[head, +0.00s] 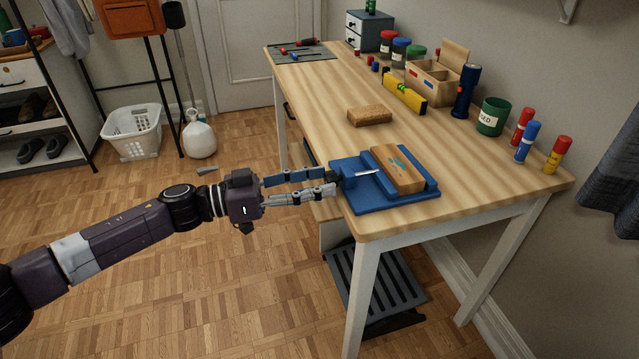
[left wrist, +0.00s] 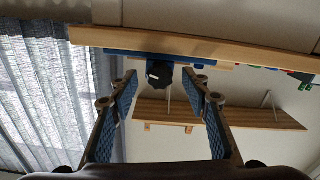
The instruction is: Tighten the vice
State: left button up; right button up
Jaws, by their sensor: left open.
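The blue vice (head: 405,205) sits at the table's near left corner, with a wooden block (head: 398,168) at its jaws. A metal screw shows on the vice, and its dark knob (head: 338,175) faces the table's left edge. My left gripper (head: 331,181) reaches in from the left and is open, its fingertips close to the knob. In the left wrist view, the knob (left wrist: 159,73) shows between the two open fingers (left wrist: 163,80). I cannot tell whether the fingers touch it. My right gripper is in neither view.
A loose wooden block (head: 369,116) lies behind the vice. A yellow level (head: 404,92), a wooden organizer (head: 438,80), a green cup (head: 492,116) and several markers (head: 527,140) stand along the wall side. The tabletop's middle is mostly clear.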

pick_arm(q)
jog(key=shift+w+d, duration=0.15)
jog(key=shift+d, duration=0.25)
jog(key=c, duration=1.1)
